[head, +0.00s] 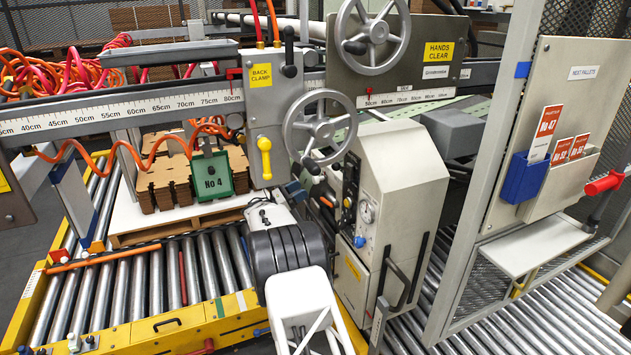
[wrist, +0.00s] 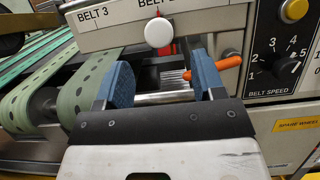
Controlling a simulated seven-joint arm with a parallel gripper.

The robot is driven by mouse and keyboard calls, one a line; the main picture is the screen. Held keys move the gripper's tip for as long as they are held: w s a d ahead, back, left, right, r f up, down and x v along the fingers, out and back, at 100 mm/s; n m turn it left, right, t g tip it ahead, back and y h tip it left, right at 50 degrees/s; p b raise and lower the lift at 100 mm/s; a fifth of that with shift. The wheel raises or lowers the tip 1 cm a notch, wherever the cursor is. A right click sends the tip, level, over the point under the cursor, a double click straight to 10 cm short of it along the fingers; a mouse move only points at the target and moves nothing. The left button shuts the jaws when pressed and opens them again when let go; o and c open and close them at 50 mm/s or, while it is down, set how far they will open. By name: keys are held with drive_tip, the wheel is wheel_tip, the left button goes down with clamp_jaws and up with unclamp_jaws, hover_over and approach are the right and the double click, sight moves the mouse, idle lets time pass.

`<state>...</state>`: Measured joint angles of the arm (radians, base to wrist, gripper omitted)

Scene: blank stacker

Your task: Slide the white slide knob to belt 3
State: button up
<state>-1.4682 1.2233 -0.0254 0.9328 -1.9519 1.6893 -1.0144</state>
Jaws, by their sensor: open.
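The white slide knob (wrist: 158,33) is a round knob at the top middle of the wrist view, on a pale panel. A red pointer shows just above it, near a partly cut-off label that starts "BELT". The "BELT 3" label (wrist: 101,15) is on the same panel, left of the knob. My gripper (wrist: 160,70) is open, with its two blue fingers apart below the knob and nothing between them. The knob is apart from both fingers. In the head view my gripper (head: 291,190) is low at the machine's front; the knob cannot be made out there.
An orange handle (wrist: 228,68) is close beside my right finger. A belt speed dial (wrist: 288,68) is at the right. Green perforated belts (wrist: 45,85) run at the left. In the head view, a handwheel (head: 320,125) and a yellow handle (head: 265,158) are near my arm.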

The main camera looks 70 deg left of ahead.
sight(315, 179)
drive_tip(key=shift+w, duration=0.1)
idle(0.4)
drive_tip(key=shift+x, duration=3.8)
drive_tip(key=shift+r, duration=0.1)
drive_tip(key=shift+a, duration=0.1)
clamp_jaws()
